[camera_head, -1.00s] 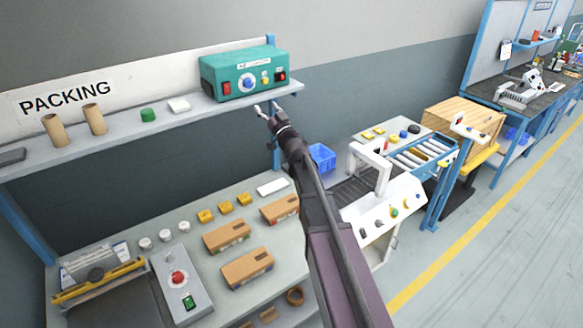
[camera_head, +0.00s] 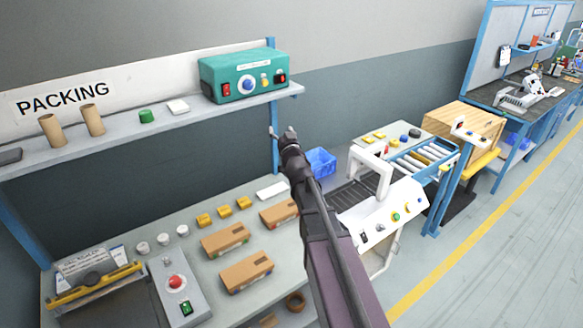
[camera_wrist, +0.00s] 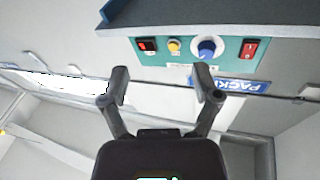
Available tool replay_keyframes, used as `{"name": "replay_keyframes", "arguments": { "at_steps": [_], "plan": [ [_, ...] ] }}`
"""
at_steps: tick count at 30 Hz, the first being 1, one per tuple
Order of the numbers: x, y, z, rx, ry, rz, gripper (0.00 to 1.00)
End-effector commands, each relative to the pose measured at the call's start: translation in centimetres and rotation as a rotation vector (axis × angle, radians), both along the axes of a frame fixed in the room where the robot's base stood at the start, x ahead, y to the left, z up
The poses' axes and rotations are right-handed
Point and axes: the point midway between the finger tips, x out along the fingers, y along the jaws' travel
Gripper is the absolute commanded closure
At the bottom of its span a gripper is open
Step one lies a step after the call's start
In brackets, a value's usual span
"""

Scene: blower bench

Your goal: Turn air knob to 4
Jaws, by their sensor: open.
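The teal blower box (camera_head: 243,75) stands on the right end of the shelf above the packing bench. Its front has a blue knob on a white dial (camera_head: 247,85), a red switch on the left, and small yellow and dark controls on the right. In the wrist view the box appears upside down, with the blue knob (camera_wrist: 207,48) beyond my right fingertip. My gripper (camera_wrist: 162,88) is open and empty, its two fingers spread apart. In the head view my gripper (camera_head: 282,132) is below and to the right of the box, apart from it. The knob's setting is too small to read.
The shelf (camera_head: 215,106) also carries a green cap (camera_head: 147,116) and cardboard tubes (camera_head: 93,120). The blue shelf post (camera_head: 274,150) is close to my gripper. Boxes (camera_head: 225,239) lie on the bench below. The space in front of the box is clear.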

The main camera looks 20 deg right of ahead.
Motion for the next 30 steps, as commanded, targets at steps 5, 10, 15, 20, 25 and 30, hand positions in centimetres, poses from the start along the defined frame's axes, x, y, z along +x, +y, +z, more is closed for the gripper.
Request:
{"name": "replay_keyframes", "arguments": {
  "at_steps": [5,10,15,20,25,30],
  "plan": [
    [-0.8,-0.6,-1.9,0.0,0.081,-0.062,0.2],
    [-1.6,-1.1,-3.7,-0.003,0.164,-0.112,0.2],
    [-2.6,-1.4,-5.6,-0.005,0.25,-0.157,0.2],
    [-3.6,-1.6,-7.4,-0.01,0.336,-0.192,0.2],
    [-4.7,-1.7,-9.1,-0.014,0.418,-0.218,0.2],
    [-5.4,-1.7,-10.2,-0.018,0.475,-0.232,0.2]
  ]
}}
